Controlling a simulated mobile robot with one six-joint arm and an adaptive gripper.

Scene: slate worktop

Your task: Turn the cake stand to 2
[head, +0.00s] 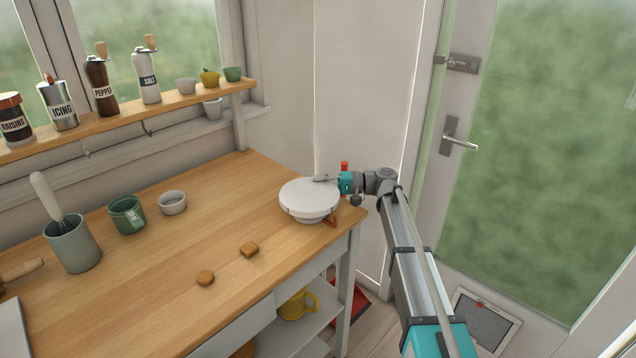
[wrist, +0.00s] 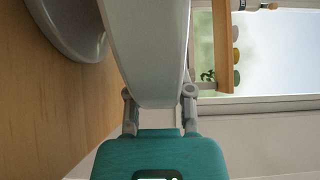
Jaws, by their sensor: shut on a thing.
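The cake stand (head: 305,196) is a white round plate on a low foot at the right end of the wooden worktop (head: 180,250). My gripper (head: 323,179) reaches in from the right and is shut on the plate's rim. In the wrist view the white plate (wrist: 150,50) runs edge-on between the two grey fingers (wrist: 160,107), with the grey foot (wrist: 75,25) of the stand at the upper left. No numbers on the stand can be read. A small orange-brown piece (head: 331,222) shows just under the rim at the front right.
A white bowl (head: 172,202), a green mug (head: 127,214) and a whisk crock (head: 72,244) stand to the left. A shelf (head: 150,112) with jars runs along the window. A door (head: 540,150) is at the right.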

